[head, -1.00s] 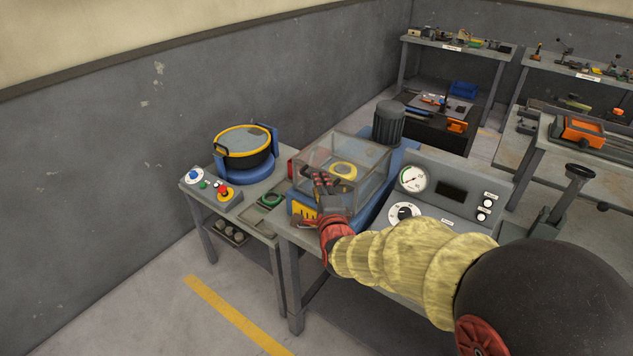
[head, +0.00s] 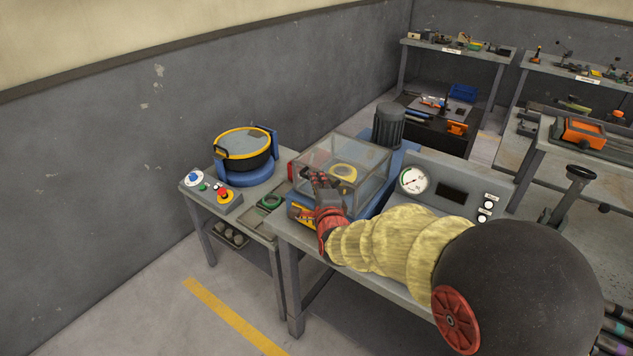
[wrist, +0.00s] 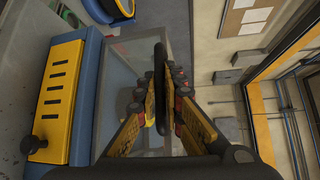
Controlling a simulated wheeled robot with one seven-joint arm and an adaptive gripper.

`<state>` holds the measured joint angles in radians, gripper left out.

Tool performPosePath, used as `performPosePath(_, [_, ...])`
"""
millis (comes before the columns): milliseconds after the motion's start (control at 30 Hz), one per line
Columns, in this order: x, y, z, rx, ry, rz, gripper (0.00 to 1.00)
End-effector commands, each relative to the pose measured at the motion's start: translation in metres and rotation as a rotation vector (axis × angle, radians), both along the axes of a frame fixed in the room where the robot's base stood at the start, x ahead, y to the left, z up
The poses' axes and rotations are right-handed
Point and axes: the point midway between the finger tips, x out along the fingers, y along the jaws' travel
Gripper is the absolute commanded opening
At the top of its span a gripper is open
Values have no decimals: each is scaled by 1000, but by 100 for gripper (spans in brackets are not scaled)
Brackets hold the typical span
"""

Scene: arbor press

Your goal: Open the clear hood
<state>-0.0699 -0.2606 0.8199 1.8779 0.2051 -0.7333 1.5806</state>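The clear hood (head: 372,184) is a see-through box with thin grey edges over the blue machine on the bench, and it looks closed. A yellow ring-shaped part (head: 343,173) shows through it. My gripper (head: 318,182) is at the hood's front left side and covers part of it in the head view. In the wrist view the clear hood (wrist: 122,60) lies behind and left of the fingers. A dark bar-shaped handle (wrist: 160,60) stands between the fingertips (wrist: 161,100), which look shut on it. The handle is hidden in the head view.
A control panel with a gauge (head: 413,180) stands right of the hood. A dark motor (head: 388,127) is behind it. On the left are a yellow-rimmed pot (head: 243,150) and a button box (head: 211,195). The wrist view shows a black knob (wrist: 32,144) on a yellow slotted panel.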

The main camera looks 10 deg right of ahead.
Motion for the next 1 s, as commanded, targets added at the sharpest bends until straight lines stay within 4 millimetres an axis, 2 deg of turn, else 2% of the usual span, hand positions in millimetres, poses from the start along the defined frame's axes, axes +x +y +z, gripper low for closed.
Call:
performPosePath(133, [0, 0, -1, 0, 1, 0, 0])
performPosePath(833, [0, 0, -1, -1, 4, 1, 0])
performPosePath(1000, [0, -1, 6, 12, 15, 1, 0])
